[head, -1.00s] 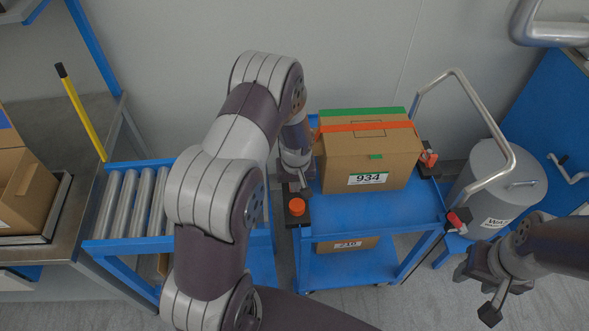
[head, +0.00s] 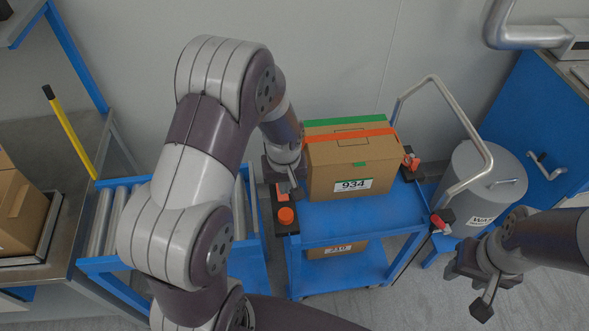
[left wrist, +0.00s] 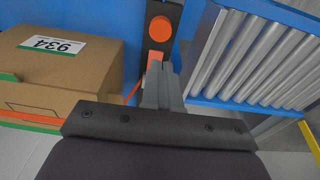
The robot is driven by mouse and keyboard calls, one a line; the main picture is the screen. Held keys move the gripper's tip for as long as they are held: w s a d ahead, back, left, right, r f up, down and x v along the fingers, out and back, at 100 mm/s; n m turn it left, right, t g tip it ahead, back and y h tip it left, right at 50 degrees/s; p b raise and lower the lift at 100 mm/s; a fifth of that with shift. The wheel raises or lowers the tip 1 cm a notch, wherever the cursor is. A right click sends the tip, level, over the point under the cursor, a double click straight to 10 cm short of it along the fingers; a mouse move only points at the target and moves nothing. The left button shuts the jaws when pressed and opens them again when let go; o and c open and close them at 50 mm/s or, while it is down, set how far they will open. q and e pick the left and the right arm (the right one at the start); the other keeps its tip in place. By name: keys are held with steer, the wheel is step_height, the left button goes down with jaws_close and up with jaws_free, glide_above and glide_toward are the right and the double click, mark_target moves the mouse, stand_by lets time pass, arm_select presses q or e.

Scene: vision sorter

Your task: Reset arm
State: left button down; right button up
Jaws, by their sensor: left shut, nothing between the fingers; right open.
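My left gripper (head: 286,188) is shut and empty. In the head view it hangs beside the left side of the cardboard box labelled 934 (head: 352,165), over the left edge of the blue cart (head: 350,222). In the left wrist view the shut fingers (left wrist: 157,82) point toward a black corner block with an orange knob (left wrist: 160,29), with the box (left wrist: 75,75) to the left. I cannot tell whether the fingers touch the block. My right gripper (head: 464,284) is open and empty at the lower right, away from the cart.
A roller conveyor (head: 120,217) stands left of the cart, beside a bench with another box (head: 20,210). A second box (head: 335,249) sits on the cart's lower shelf. A grey bin (head: 484,180) and the cart's metal handle (head: 480,140) are to the right.

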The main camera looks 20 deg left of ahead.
arm_select(q)
steer(key=shift+r, duration=0.1)
steer(key=s+d+r+m, duration=0.4)
steer(key=s+r+m, duration=0.2)
steer(key=s+r, duration=0.3)
steer(key=shift+s+h, duration=0.3)
steer(key=shift+s, duration=0.85)
steer(key=shift+s, duration=0.1)
